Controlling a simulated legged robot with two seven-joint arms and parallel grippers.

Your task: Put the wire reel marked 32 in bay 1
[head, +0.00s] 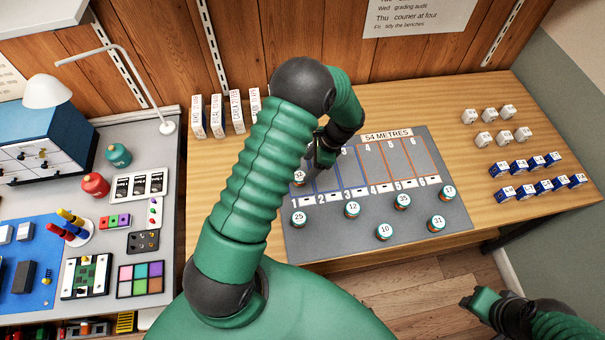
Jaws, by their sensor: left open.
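A reel (299,179) with a white top stands in the bay 1 lane of the grey mat (440,212), just above the number 1. Its marking is too small and partly covered to read, so I cannot tell whether it is 32. My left gripper (319,162) is open, close to the right of this reel and above the mat; I cannot tell whether it touches it. My forearm hides the far end of bay 1. My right gripper (476,302) is at the lower right, away from the table, and its jaws are unclear.
Reels marked 25 (299,219), 12 (352,210), 10 (384,232) and 31 (436,224), plus two more, stand in front of the bays. White blocks (486,138) and blue-and-white blocks (545,184) stand at the right. Bays 3 to 6 look empty.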

